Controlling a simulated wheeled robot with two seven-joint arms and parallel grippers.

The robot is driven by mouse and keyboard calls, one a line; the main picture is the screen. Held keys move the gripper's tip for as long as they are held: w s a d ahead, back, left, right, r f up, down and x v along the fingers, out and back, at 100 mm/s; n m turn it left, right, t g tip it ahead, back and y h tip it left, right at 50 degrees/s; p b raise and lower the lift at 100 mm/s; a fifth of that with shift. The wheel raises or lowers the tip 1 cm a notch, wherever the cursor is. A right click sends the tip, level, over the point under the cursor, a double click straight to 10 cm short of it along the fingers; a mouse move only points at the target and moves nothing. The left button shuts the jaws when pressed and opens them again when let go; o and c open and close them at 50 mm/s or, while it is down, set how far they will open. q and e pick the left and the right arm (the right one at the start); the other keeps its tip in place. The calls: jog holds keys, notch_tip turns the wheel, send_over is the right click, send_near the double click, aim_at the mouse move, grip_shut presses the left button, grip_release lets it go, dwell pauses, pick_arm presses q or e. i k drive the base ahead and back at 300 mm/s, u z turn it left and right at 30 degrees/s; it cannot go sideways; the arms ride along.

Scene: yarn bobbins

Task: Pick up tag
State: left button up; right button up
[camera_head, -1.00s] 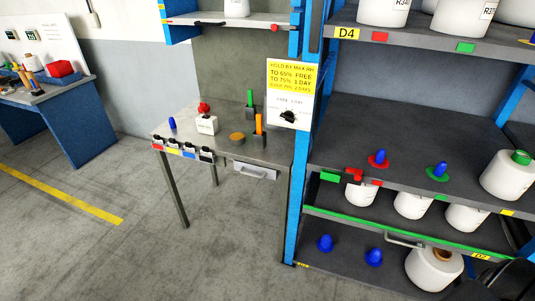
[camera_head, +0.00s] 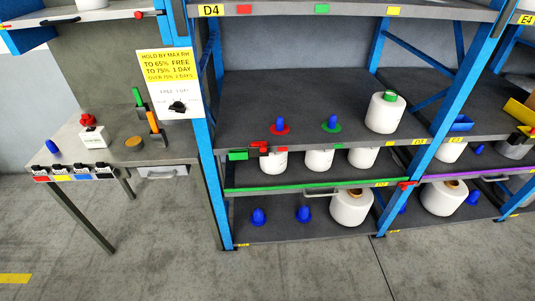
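Several tags with black clips hang in a row on the front edge of the metal table at left: a red tag (camera_head: 41,179), a yellow tag (camera_head: 60,178), a blue tag (camera_head: 82,177) and a black one (camera_head: 104,172). Small coloured plates also sit on the rack's shelf edges, among them a red one (camera_head: 244,9), a green one (camera_head: 322,9) and a yellow one (camera_head: 393,11). A green piece (camera_head: 238,154) and red pieces stick out at the middle shelf's left front. Which tag is meant cannot be told. Neither gripper is in view.
The table (camera_head: 70,145) holds a white box with a red top (camera_head: 93,136) and a brown disc (camera_head: 134,142). A blue-posted rack (camera_head: 204,150) with white bobbins (camera_head: 385,113) and blue cones stands to the right. The floor (camera_head: 180,270) in front is clear.

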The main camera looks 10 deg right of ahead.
aim_at(79, 168)
jog(key=u, duration=1.25)
